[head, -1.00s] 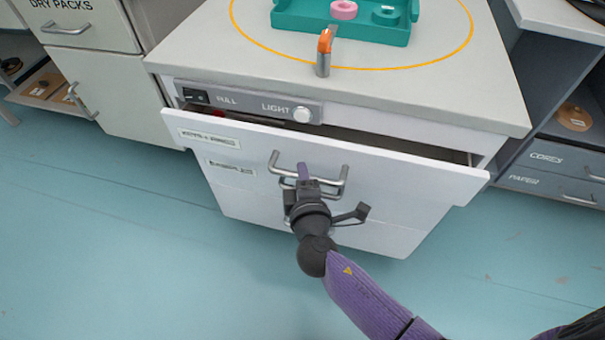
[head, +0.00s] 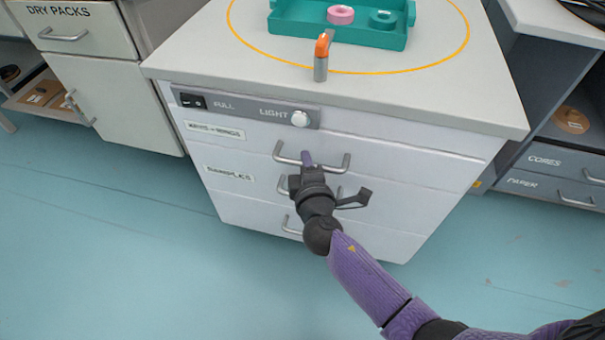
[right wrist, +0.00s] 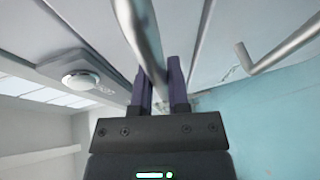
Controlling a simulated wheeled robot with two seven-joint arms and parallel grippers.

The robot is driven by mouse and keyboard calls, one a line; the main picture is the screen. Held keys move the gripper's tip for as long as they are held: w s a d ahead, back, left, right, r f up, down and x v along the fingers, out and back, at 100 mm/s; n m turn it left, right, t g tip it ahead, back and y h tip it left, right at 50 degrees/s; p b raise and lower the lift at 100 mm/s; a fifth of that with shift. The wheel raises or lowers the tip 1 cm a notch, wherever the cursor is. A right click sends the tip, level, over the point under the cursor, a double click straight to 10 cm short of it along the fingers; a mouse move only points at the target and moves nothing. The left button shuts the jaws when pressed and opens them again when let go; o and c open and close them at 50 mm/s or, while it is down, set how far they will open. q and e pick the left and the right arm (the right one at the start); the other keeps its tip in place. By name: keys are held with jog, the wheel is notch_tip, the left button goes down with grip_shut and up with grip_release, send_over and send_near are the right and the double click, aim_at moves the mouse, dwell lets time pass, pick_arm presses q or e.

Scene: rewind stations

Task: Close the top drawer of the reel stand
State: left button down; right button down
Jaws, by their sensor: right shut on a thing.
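The reel stand (head: 455,195) is a white cabinet with a grey top. Its top drawer (head: 400,157) now sits flush with the front, with no gap visible above it. The top drawer's bar handle (head: 335,165) runs across the drawer's middle; in the right wrist view the handle (right wrist: 143,35) passes between the purple fingers. My right gripper (head: 308,160) is shut on this handle, and it shows in the right wrist view (right wrist: 160,85). My left gripper is not in view.
A control strip with a switch (head: 192,101) and a LIGHT knob (head: 299,119) is above the drawer. Lower handles sit below my gripper. A teal tray (head: 290,29) holds a pink ring (head: 341,14). Cabinets flank the stand.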

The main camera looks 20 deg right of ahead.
jog(key=shift+d, duration=0.15)
jog(key=c, duration=0.6)
grip_release()
jog(key=shift+w, duration=0.15)
jog(key=p+v, duration=0.2)
jog(key=v, duration=0.8)
jog(key=shift+p, duration=0.4)
